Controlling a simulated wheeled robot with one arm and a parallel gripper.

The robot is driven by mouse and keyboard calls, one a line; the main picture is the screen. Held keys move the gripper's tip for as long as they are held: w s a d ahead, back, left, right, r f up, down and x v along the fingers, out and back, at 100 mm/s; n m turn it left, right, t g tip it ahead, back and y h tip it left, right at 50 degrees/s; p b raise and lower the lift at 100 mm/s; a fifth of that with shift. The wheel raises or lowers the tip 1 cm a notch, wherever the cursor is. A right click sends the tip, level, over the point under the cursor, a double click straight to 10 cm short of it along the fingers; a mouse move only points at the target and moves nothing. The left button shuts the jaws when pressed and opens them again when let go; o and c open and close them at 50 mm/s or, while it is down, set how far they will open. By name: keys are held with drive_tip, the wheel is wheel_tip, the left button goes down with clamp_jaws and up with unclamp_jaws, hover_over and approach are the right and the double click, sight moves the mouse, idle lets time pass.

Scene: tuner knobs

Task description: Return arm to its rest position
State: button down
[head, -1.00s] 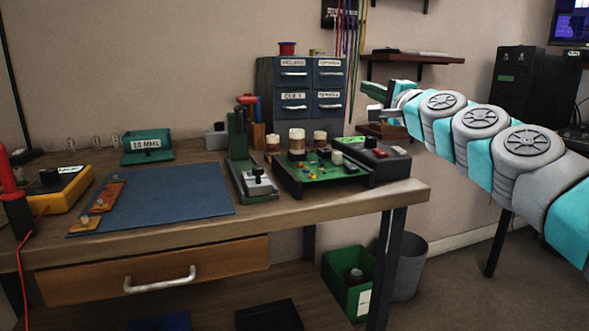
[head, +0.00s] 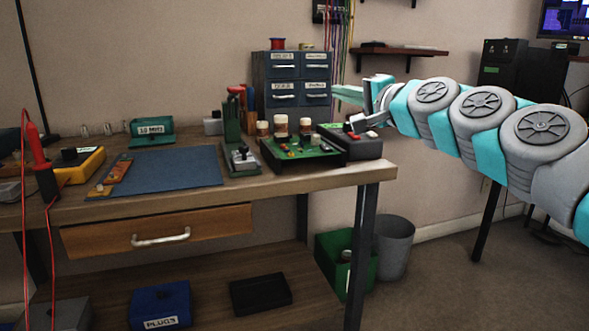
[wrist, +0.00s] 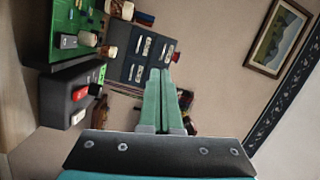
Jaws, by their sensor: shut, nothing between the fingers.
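A blue drawer cabinet (head: 284,72) stands behind the board. A wall shelf (head: 400,50) and hanging cables (head: 351,30) are near the gripper. A green bin (head: 338,262) and a grey bin (head: 394,250) stand on the floor. The floor (head: 450,290) at the lower right is clear.

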drive_tip(key=s+a+f+n+g+h+p, duration=0.1)
drive_tip(key=s+a+f+n+g, duration=0.35)
drive_tip(key=s+f, duration=0.45)
drive_tip(key=s+a+f+n+g+h+p, duration=0.1)
drive_tip(key=s+a+f+n+g, duration=0.35)
drive_tip(key=s+f, duration=0.45)
drive_tip(key=s+d+f+g+h, duration=0.2)
drive_tip(key=s+d+f+g, duration=0.1)
drive_tip(key=s+f, duration=0.3)
drive_tip(key=s+d+f+g+h+p, duration=0.1)
drive_tip(key=s+d+f+g+h, duration=0.1)
drive_tip(key=s+d+f, duration=0.4)
drive_tip(key=s+d+f+g+h+p, duration=0.1)
drive_tip(key=s+d+f+g+h, duration=0.2)
drive_tip(key=s, duration=1.1)
wheel_tip(320, 180, down, 5)
drive_tip(key=shift+s+d+f+g, duration=0.2)
drive_tip(key=shift+d+g, duration=0.2)
drive_tip(key=shift+d, duration=0.7)
drive_tip(key=shift+w, duration=0.15)
drive_tip(key=shift+w+f, duration=0.1)
drive_tip(key=shift+w, duration=0.15)
